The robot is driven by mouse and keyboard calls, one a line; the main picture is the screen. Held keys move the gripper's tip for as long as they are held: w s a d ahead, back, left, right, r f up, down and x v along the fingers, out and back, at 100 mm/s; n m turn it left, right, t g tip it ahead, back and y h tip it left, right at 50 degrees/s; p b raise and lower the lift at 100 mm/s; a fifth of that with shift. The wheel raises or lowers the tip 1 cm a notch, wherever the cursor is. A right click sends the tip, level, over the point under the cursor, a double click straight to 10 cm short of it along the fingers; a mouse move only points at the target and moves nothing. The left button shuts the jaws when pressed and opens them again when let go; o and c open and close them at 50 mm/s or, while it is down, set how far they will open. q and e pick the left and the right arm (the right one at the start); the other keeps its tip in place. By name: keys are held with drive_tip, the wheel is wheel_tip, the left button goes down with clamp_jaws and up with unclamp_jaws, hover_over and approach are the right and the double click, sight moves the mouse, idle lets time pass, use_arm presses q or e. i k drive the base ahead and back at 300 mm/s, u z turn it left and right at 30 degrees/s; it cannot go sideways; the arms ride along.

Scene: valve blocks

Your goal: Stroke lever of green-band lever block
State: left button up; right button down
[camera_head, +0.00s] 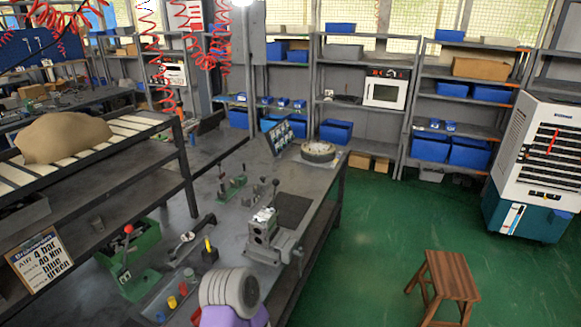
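A small green block (231,188) with upright dark levers stands on the grey workbench (222,215). A larger green block (138,262) with a red-knobbed lever (127,234) is at the bench's left side. A grey metal valve block (263,233) stands nearer the right edge, with thin upright levers behind it. A small black block (210,254) carries a yellow lever. I cannot make out a green band on any lever. Neither of my grippers is in view. A grey and purple rounded part at the bottom looks like my own arm and hides some of the bench.
Red, yellow and blue pieces (172,302) sit at the bench's near left. A round part (318,151) lies at its far end. A sign (41,262) stands at left. A wooden stool (447,284) is on the green floor at right, which is otherwise mostly clear.

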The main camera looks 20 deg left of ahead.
sight(275, 183)
drive_tip(key=i, duration=3.15)
drive_tip(key=u, duration=3.2)
